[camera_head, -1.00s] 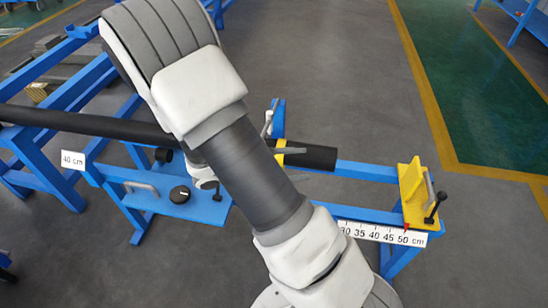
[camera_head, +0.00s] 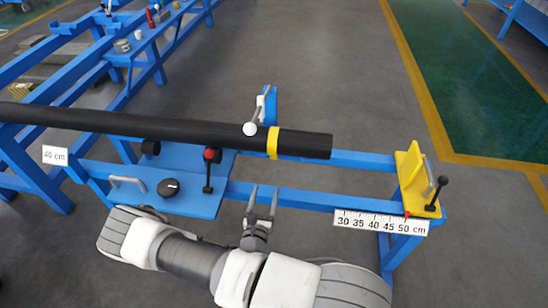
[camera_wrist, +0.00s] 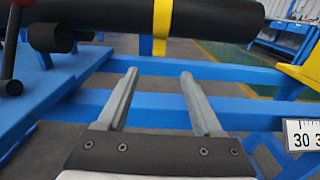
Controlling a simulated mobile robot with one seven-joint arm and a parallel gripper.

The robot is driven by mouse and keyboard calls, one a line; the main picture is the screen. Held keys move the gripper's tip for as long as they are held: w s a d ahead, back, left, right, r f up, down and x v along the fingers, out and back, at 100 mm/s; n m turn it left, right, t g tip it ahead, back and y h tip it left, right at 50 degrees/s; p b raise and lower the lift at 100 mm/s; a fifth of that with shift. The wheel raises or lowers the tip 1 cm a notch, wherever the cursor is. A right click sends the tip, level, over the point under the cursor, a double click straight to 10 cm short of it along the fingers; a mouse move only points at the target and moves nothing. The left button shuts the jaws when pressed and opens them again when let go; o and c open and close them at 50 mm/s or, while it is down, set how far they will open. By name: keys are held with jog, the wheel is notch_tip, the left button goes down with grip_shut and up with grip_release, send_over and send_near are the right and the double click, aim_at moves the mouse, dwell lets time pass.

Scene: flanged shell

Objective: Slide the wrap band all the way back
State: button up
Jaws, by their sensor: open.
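The yellow wrap band (camera_head: 272,142) sits around the long black pipe (camera_head: 190,130), a little in from the pipe's right end. In the wrist view the band (camera_wrist: 162,22) is at the top, ahead of my fingers. A yellow strip also shows just below the pipe there. My gripper (camera_head: 264,190) is open and empty, in front of the pipe and lower in the head picture, its fingers pointing toward the band. In the wrist view the two fingers (camera_wrist: 160,75) stand apart, with a gap between them and the band.
A white-knobbed lever (camera_head: 250,129) is by the band. A yellow stop plate (camera_head: 411,178) and a scale (camera_head: 380,223) are at right. Blue rails run below the pipe.

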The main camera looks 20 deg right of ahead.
aim_at(274, 156)
jog(key=b+x, duration=0.4)
jog(key=x, duration=1.3)
jog(key=shift+w+f, duration=0.15)
jog(key=shift+w, duration=0.1)
grip_shut()
jog(key=shift+a, duration=0.1)
dwell(0.5)
